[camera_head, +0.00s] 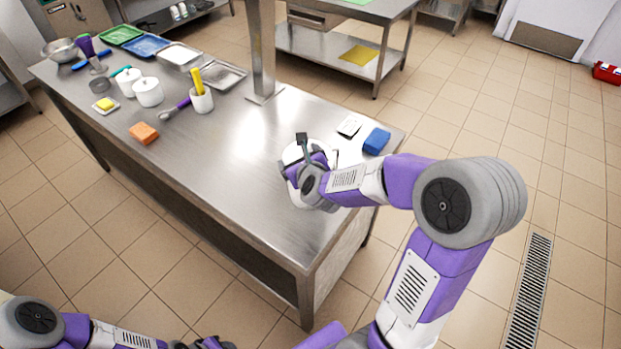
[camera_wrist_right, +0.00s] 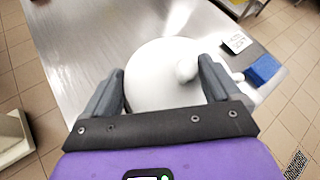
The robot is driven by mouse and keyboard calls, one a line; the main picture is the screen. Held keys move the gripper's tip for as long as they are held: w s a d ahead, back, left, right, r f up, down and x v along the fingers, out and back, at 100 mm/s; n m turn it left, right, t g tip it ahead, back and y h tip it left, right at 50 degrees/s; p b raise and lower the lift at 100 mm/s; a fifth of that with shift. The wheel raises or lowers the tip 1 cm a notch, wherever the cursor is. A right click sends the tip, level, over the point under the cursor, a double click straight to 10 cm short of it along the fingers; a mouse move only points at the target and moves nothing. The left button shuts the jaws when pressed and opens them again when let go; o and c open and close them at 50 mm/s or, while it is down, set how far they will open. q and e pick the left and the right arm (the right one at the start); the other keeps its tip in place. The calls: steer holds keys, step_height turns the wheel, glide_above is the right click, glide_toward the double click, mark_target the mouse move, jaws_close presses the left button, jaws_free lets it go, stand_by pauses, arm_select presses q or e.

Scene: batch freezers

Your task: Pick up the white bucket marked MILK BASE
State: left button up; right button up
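A round white container (camera_head: 294,155), seen as a wide white round top in the right wrist view (camera_wrist_right: 150,62), stands near the right end of the steel table. No MILK BASE marking is legible, so I cannot confirm it is that bucket. My right gripper (camera_head: 305,172) is over it. In the right wrist view its fingers (camera_wrist_right: 160,68) are wide apart, one on each side of the white top; firm contact is not visible. The gripper and forearm hide part of the container. My left gripper (camera_head: 212,343) is at the bottom edge, cut off and away from the table.
A blue block (camera_head: 376,141) and a small white card (camera_head: 349,126) lie right of the container. A steel post (camera_head: 263,50) rises from the table. White pots (camera_head: 148,92), an orange sponge (camera_head: 144,133) and trays (camera_head: 146,46) occupy the left part. The table's middle is clear.

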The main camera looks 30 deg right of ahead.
steer(key=shift+s+a+f, duration=0.1)
steer(key=shift+f, duration=0.1)
steer(key=c, duration=1.2)
steer(key=shift+r, duration=0.1)
steer(key=shift+c, duration=1)
steer(key=shift+r, duration=0.15)
